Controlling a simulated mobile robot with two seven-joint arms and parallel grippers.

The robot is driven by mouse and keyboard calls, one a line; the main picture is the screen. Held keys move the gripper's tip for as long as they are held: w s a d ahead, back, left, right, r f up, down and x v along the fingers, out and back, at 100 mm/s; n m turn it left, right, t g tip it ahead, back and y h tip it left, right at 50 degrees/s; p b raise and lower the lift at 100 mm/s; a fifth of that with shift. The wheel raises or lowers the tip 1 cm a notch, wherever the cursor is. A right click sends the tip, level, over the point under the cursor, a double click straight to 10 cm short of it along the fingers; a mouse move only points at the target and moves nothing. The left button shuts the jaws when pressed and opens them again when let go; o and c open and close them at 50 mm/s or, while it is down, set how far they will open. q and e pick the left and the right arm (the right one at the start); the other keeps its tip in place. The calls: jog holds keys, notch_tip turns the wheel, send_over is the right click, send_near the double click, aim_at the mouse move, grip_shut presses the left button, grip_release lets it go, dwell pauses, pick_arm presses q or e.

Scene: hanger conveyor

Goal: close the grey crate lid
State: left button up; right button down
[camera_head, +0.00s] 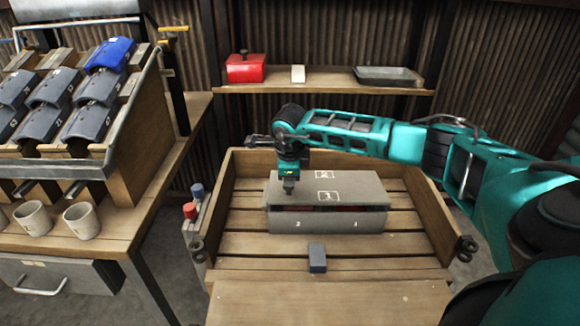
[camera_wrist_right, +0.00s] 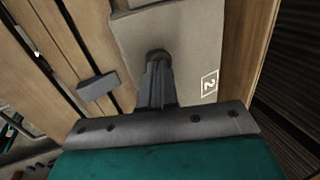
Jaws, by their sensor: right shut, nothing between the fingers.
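The grey crate (camera_head: 325,221) sits on the slatted floor of a wooden bin. Its grey lid (camera_head: 345,192) lies over the top. A narrow dark gap with some red in it shows between the lid's front edge and the crate front. My right gripper (camera_head: 289,189) points down at the left part of the lid, its fingers shut and empty. In the right wrist view its fingertips (camera_wrist_right: 158,54) are at the lid (camera_wrist_right: 195,45), seemingly touching it; exact contact is hard to tell. My left gripper is not in view.
The wooden bin (camera_head: 431,222) has raised side walls around the crate. A small grey-blue block (camera_head: 317,258) lies in front of the crate. A bench with sloped holders and cups (camera_head: 82,220) stands left. A shelf (camera_head: 330,88) runs behind.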

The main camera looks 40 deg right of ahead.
aim_at(289, 197)
jog(key=shift+s+a+f, duration=0.25)
jog(key=shift+f, duration=0.4)
jog(key=shift+s+a+f, duration=0.2)
jog(key=shift+s+f, duration=0.05)
jog(key=shift+f, duration=0.35)
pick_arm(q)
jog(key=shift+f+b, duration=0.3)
pick_arm(e)
jog(key=shift+s+a+f, duration=0.1)
jog(key=shift+s+f, duration=0.05)
jog(key=shift+f, duration=0.1)
